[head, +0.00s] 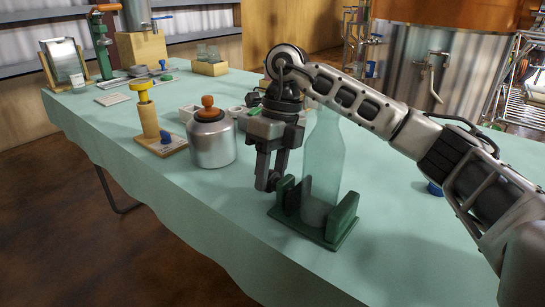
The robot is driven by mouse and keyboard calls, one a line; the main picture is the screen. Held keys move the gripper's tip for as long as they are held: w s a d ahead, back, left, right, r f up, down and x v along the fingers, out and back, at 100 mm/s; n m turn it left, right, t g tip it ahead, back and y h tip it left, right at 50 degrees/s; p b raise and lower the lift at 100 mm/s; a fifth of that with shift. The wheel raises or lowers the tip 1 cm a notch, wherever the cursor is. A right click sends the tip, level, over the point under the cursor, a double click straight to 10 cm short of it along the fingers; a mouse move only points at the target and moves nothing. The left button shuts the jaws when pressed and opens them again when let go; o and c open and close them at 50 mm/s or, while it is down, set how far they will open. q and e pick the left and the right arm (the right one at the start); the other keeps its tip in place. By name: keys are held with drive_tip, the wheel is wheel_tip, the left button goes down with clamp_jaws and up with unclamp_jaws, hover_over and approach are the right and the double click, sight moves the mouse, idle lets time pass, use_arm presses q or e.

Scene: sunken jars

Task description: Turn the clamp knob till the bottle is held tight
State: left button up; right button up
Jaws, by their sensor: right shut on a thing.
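A pale, see-through bottle (324,160) stands upright in a green clamp (342,217), between its two jaws. A grey rounded part shows at the bottle's foot. My right gripper (268,184) points down at the clamp's left side, with its fingertips low beside the left jaw. It is shut on the clamp knob, which the fingers mostly hide. I cannot tell whether the jaws touch the bottle. My left gripper is out of view.
A metal jar (212,143) with an orange knob stands left of my right gripper. Beside it is a wooden stand with a yellow post (148,118). Small grey containers sit behind the gripper. The green-covered table (250,232) is clear in front of the clamp.

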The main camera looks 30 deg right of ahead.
drive_tip(key=o, duration=0.7)
drive_tip(key=shift+r, duration=0.2)
use_arm(q)
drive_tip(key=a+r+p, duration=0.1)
drive_tip(key=p, duration=0.1)
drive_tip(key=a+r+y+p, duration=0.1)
drive_tip(key=p, duration=0.2)
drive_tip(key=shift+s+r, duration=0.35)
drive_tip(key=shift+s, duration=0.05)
use_arm(e)
drive_tip(key=v, duration=1.5)
drive_tip(key=shift+r, duration=0.25)
